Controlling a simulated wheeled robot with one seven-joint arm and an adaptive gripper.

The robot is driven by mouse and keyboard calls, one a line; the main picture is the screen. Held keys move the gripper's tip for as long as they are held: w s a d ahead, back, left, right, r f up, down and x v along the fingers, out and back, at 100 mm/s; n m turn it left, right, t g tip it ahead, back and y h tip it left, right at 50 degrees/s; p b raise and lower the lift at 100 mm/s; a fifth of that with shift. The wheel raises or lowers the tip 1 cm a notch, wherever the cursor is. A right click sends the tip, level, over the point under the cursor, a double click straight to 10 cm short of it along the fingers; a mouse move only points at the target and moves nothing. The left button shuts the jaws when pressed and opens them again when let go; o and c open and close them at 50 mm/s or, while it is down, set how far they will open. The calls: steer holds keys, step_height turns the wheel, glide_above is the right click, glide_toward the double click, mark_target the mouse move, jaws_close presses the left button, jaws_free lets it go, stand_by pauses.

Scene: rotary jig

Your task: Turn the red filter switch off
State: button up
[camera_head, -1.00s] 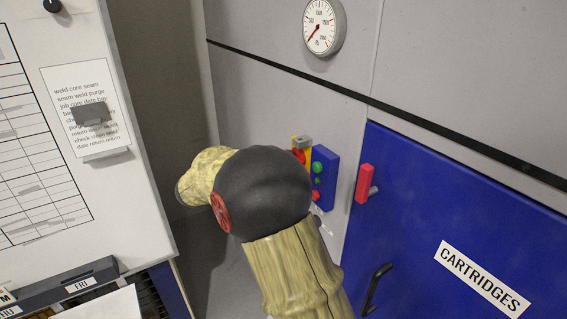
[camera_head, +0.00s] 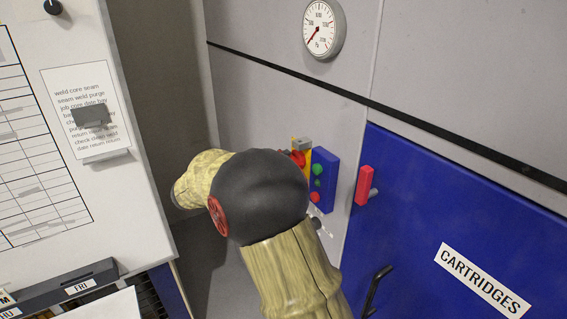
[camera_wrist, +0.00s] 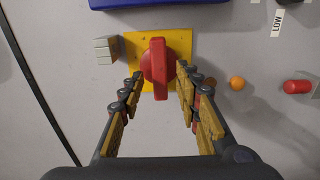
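The red filter switch (camera_wrist: 159,70) is a red rotary knob on a yellow plate (camera_wrist: 134,43). In the wrist view its grip bar stands roughly upright in the picture. My gripper (camera_wrist: 160,76) is open, with one finger on each side of the knob's lower part. A gap shows on the left; on the right the finger is very near the knob, and I cannot tell whether it touches. In the head view, the red knob (camera_head: 297,157) shows only in part past my arm, and my gripper is hidden there.
A blue button box (camera_head: 323,180) with green and red buttons sits beside the switch. A small grey block (camera_wrist: 105,49), an orange knob (camera_wrist: 237,83) and a red knob (camera_wrist: 297,87) are near it. A red handle (camera_head: 364,184) is on the blue cartridges door (camera_head: 440,215).

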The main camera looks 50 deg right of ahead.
steer(key=v, duration=1.1)
step_height(320, 180, down, 11)
steer(key=s+a+n+t+y, duration=0.1)
steer(key=s+a+n+y, duration=0.1)
steer(key=n+y, duration=0.2)
steer(key=s+a+f+n+t+y, duration=0.1)
steer(key=s+a+f+t+y, duration=0.1)
steer(key=s+a+f+y, duration=0.45)
steer(key=s+a+r+t+y, duration=0.1)
steer(key=s+a+t+y, duration=0.15)
steer(key=a, duration=0.45)
steer(key=s+a+r+t+y, duration=0.1)
steer(key=s+a+t+y, duration=0.1)
steer(key=s+a, duration=0.3)
steer(key=s+a+r+m+t+y, duration=0.1)
steer(key=s+a+r+t+y, duration=0.1)
steer(key=a+r, duration=0.4)
steer(key=shift+s+r+t, duration=0.5)
steer(key=shift+s+t, duration=0.35)
steer(key=shift+s, duration=0.2)
